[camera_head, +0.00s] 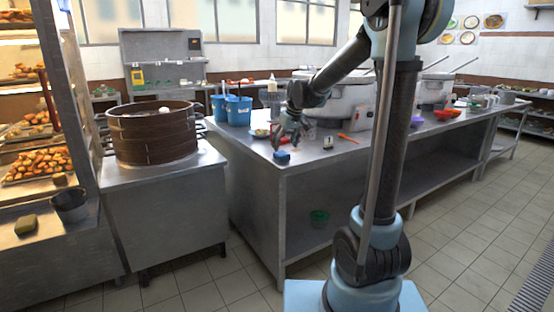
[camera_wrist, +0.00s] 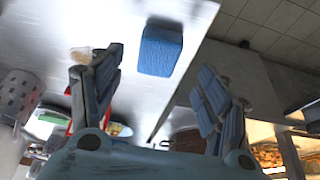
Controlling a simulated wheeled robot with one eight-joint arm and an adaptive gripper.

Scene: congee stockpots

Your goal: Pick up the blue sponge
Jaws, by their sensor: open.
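The blue sponge (camera_head: 282,157) lies on the steel counter (camera_head: 240,147) near its front left corner. In the wrist view the sponge (camera_wrist: 161,50) is a blue block close to the counter's edge, beyond my fingertips and between their two lines. My gripper (camera_head: 287,132) hangs above the counter, just above and behind the sponge in the picture. In the wrist view my gripper (camera_wrist: 160,85) has its two fingers wide apart with nothing between them. The sponge appears apart from both fingers.
Blue buckets (camera_head: 238,110) stand left of my gripper. A plate with food (camera_head: 261,133) is close to it. An orange utensil (camera_head: 347,138) lies to the right, before a large steel cooker (camera_head: 345,100). A steamer basket (camera_head: 152,133) stands on the left stove. Tiled floor (camera_head: 215,285) is open in front.

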